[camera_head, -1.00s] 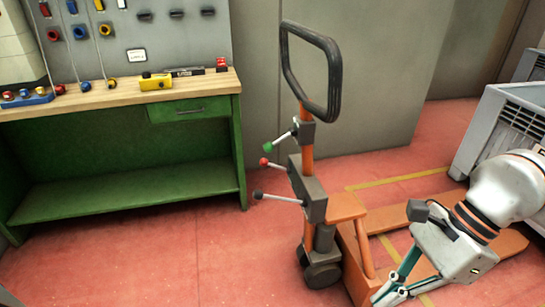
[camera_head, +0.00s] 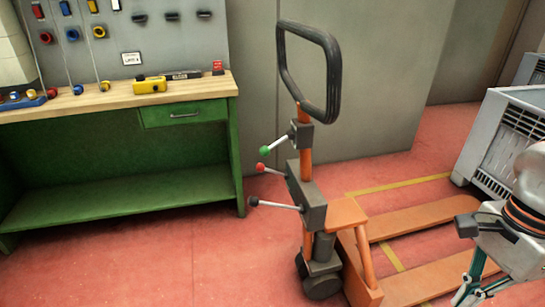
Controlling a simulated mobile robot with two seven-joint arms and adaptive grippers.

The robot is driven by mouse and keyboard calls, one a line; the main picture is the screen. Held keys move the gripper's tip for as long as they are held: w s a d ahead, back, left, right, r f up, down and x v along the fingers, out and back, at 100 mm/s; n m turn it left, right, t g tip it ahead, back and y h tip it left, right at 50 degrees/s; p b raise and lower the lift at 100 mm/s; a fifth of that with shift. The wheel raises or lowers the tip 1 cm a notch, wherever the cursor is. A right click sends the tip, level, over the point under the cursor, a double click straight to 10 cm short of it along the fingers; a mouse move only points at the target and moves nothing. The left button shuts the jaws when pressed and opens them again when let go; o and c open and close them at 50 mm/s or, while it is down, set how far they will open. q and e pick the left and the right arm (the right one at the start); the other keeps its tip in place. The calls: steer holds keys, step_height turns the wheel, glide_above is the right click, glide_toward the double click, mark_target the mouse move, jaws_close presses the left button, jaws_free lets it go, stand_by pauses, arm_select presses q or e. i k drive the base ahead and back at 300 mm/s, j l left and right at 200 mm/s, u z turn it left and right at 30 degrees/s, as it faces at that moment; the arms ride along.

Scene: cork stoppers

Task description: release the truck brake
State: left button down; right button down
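The orange pallet truck (camera_head: 352,214) stands on the red floor in the middle of the head view, with a black loop handle (camera_head: 336,75) on top. Three levers stick out to the left of its column: one with a green knob (camera_head: 265,150), one with a red knob (camera_head: 260,167), and a lower one with a black knob (camera_head: 253,201). No label shows which is the brake. My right gripper (camera_head: 470,294) is at the lower right, above the orange forks and apart from the levers. Its fingertips are near the bottom edge, their opening unclear. My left gripper is out of view.
A green workbench (camera_head: 185,113) with a wooden top stands at the left, below a grey tool board (camera_head: 165,45). A grey crate (camera_head: 487,142) stands at the right. Red floor between the bench and truck is clear.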

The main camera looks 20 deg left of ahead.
mark_target(260, 167)
steer(key=i+j+u, duration=0.25)
steer(key=i, duration=0.2)
steer(key=i+u, duration=0.25)
steer(key=i, duration=0.2)
steer(key=i+j+u, duration=0.1)
steer(key=i+u, duration=0.5)
steer(key=i, duration=0.05)
